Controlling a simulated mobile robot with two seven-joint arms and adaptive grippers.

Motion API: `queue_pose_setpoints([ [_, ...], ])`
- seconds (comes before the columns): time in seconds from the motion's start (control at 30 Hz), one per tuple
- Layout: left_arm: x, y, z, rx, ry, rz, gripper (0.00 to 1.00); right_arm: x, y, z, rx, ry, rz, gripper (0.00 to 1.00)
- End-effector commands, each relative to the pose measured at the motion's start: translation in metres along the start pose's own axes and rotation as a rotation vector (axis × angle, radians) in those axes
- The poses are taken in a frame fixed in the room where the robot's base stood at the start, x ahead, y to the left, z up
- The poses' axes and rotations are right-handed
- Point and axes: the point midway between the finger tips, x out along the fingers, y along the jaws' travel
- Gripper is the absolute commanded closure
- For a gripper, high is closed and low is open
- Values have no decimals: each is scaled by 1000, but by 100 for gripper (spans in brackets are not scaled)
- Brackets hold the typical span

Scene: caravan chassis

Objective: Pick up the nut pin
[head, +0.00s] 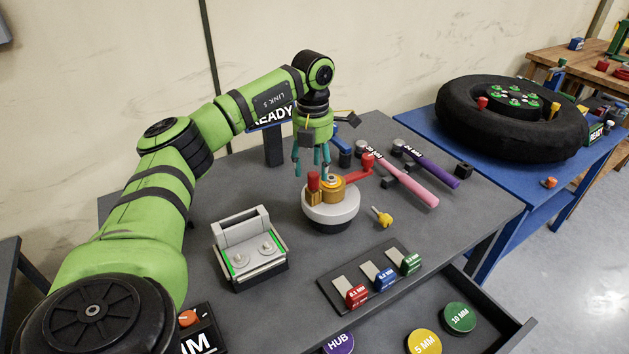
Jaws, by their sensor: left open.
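A small yellow pin (381,216) with a rounded head lies tilted on the grey table, just right of a round white-and-black fixture (331,212). It looks like the nut pin, though I cannot be certain. My left gripper (312,166) is open and points down above the fixture, behind and to the left of the yellow pin and apart from it. Nothing shows between its teal fingers. The fixture carries a brass-coloured part, a red block and a red crank arm (354,179). My right gripper is not in view.
A grey box with two round knobs (250,250) stands left of the fixture. A tray (327,289) of red, blue and green labelled blocks lies in front. Pink-handled (416,190) and purple-handled (435,166) hammers lie behind right. An open drawer (490,339) holds coloured discs.

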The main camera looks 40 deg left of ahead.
Motion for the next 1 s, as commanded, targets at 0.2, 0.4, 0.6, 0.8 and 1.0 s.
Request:
queue_pose_setpoints([
  [0.2, 29, -1, -1, -1, 2, 0, 46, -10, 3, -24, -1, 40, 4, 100],
  [0.4, 34, -1, -1, -1, 0, 0, 46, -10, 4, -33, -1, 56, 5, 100],
  [0.6, 33, -1, -1, -1, 0, 0, 90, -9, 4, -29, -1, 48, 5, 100],
  [0.8, 33, -1, -1, -1, 0, 0, 100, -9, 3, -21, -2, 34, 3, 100],
  [1.0, 33, -1, 0, -1, 0, 0, 100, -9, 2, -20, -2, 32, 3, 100],
])
